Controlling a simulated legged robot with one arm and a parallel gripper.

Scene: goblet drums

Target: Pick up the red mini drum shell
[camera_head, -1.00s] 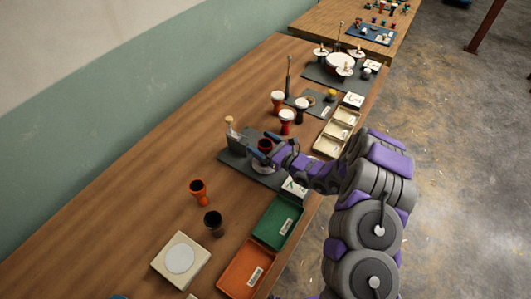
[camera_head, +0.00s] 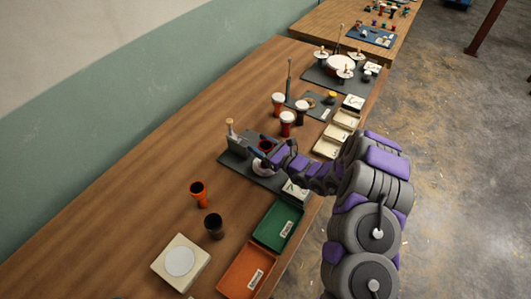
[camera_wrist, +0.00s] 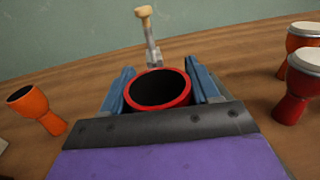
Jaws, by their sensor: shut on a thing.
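The red mini drum shell (camera_wrist: 159,91) is an open red cup with a dark inside. It sits between the two blue fingers of my gripper (camera_wrist: 160,88) in the wrist view, and my gripper is shut on it. In the head view the shell (camera_head: 265,145) shows small at the end of my arm, with my gripper (camera_head: 267,154) beside it, above a dark station plate (camera_head: 236,163) with a pale round base. My gripper and arm hide part of the shell's lower body. I cannot tell for sure how far it is above the base.
A tool with a wooden knob (camera_head: 231,129) stands just behind the shell. An orange shell (camera_head: 199,194) and a black shell (camera_head: 214,226) stand nearer. Finished drums (camera_head: 287,121), cream trays (camera_head: 335,134), a green tray (camera_head: 278,226) and an orange tray (camera_head: 246,270) are around. The left tabletop is clear.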

